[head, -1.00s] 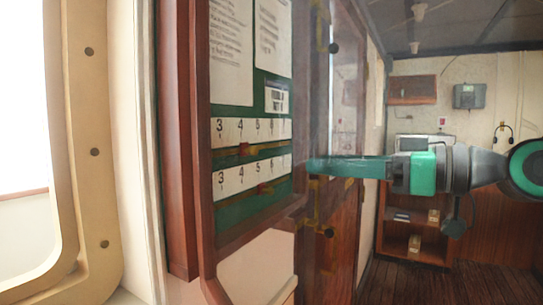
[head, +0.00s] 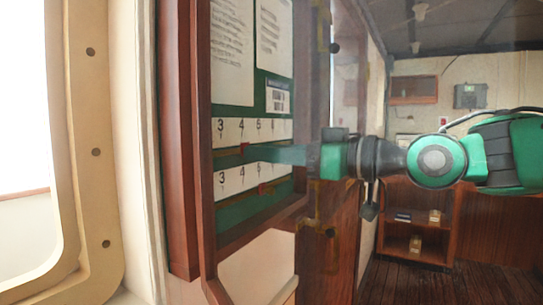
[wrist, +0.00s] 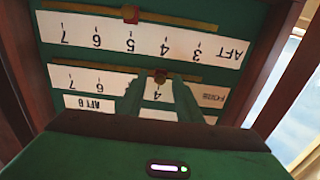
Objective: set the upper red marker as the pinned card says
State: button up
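The green board holds two white number scales. The upper red marker (head: 244,149) sits close to 4 on its brass rail. The lower red marker (head: 262,189) is near 5. The wrist view is upside down: the FORE scale's marker (wrist: 160,77) shows beyond my fingertips, and the AFT scale's marker (wrist: 130,13) is near 5. My gripper (wrist: 158,82) is open, its two green fingers apart, pointing at the FORE marker; contact cannot be told.
A wooden frame (head: 203,200) surrounds the board. A clear, wood-edged door (head: 318,215) stands open beside my gripper. Two printed sheets (head: 232,50) hang above the scales. A window (head: 25,100) is at left; a shelf unit (head: 415,225) stands at the back.

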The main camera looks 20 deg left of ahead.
grip_shut()
jog(key=s+a, duration=0.1)
jog(key=s, duration=0.5)
jog(key=shift+a, duration=0.35)
grip_release()
jog(key=shift+d, duration=0.1)
jog(key=v, duration=1)
jog(key=shift+d, duration=0.3)
